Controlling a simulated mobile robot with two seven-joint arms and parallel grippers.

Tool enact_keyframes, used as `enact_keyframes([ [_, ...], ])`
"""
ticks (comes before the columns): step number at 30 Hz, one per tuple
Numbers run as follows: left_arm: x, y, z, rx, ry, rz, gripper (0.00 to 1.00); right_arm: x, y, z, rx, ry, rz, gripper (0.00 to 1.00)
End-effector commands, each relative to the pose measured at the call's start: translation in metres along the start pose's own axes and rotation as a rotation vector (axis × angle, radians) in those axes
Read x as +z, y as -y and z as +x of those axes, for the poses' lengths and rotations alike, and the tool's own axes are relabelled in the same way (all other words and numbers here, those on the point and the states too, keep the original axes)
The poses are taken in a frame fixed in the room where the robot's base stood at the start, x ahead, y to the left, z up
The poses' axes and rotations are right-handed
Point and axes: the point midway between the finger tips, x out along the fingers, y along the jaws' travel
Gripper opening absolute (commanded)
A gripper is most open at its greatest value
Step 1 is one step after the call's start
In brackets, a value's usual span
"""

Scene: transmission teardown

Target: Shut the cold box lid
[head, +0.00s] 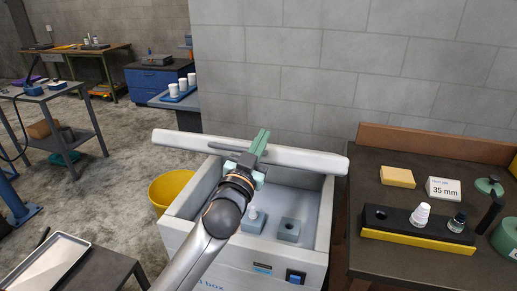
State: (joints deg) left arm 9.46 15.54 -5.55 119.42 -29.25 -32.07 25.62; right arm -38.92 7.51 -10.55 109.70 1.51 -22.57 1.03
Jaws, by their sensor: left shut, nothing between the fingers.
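The cold box (322,230) stands open in the middle, a white box with grey inner walls. Its lid (310,160) is a long white slab, seen nearly edge-on above the box's back rim. A thin grey bar (228,149) runs along the lid's near side. My left gripper (261,143) has green fingers and is shut and empty. It overlaps the middle of the lid in the picture; I cannot tell whether they touch. My left arm hides part of the box's left side. My right gripper is out of view.
Two grey blocks (289,230) sit inside the box, one holding a small pale piece (253,213). A dark bench (400,264) with a black holder (395,220) stands close on the right. A yellow bucket (168,188) and a tray (45,264) are on the left.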

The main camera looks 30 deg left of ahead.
Motion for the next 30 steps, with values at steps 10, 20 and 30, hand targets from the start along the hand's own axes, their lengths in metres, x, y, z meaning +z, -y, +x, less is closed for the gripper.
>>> enact_keyframes([
  [10,0.030,-0.001,-0.011,0.002,0.003,-0.002,0.00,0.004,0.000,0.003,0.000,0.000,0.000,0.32],
  [20,0.030,-0.001,-0.012,0.002,0.002,-0.001,0.00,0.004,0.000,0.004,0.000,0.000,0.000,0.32],
  [30,0.050,-0.004,-0.021,-0.005,-0.026,0.001,0.00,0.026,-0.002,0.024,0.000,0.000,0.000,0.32],
])
